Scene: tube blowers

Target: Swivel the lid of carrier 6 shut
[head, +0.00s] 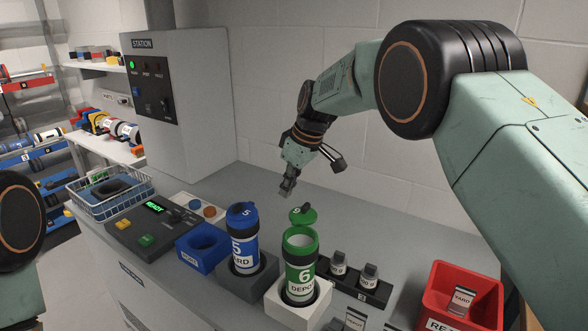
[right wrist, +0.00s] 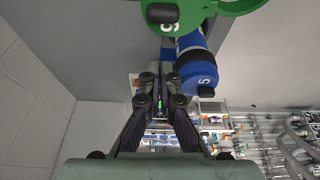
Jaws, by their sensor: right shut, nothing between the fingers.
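Carrier 6 (head: 299,268) is a green and white canister standing upright in a white holder (head: 300,312). Its top is open. Its green lid (head: 303,214), marked 6, is swung out to the far side of the rim. My right gripper (head: 287,190) is shut and empty, above and behind the lid and apart from it. In the right wrist view its fingers (right wrist: 160,82) are close together, with the green lid (right wrist: 165,12) at the top edge. My left gripper is out of view.
Blue carrier 5 (head: 243,240) stands upright just left of carrier 6. A blue holder (head: 203,246) and control panel (head: 150,224) are further left. Small dark-capped vials (head: 339,262) stand to the right, beside a red bin (head: 462,297). The counter behind is clear.

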